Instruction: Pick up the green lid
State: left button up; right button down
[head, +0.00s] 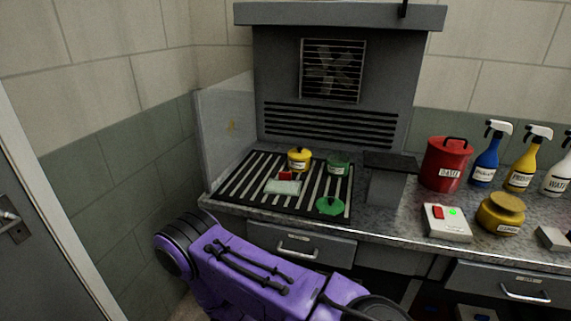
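The green lid (330,205) is a flat green disc with a small raised part, lying at the front right of the black slatted rack (238,192). A green jar (338,168) with a label stands behind it on the same rack, and a yellow jar (299,160) stands left of that. A pale pad or cloth (284,187) with a red piece (286,176) lies in the middle of the rack. A purple arm link of mine crosses the bottom of the head view in front of the counter. Neither gripper shows in the picture.
A grey vent hood (335,25) rises behind the rack, with a clear side panel (228,120) at left. Right of a grey block (386,185) stand a red waste bin (444,164), a switch box (446,222), a yellow pot (500,214) and spray bottles (487,155).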

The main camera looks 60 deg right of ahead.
aim_at(327, 205)
jog(key=i, duration=0.65)
jog(key=z, duration=3.05)
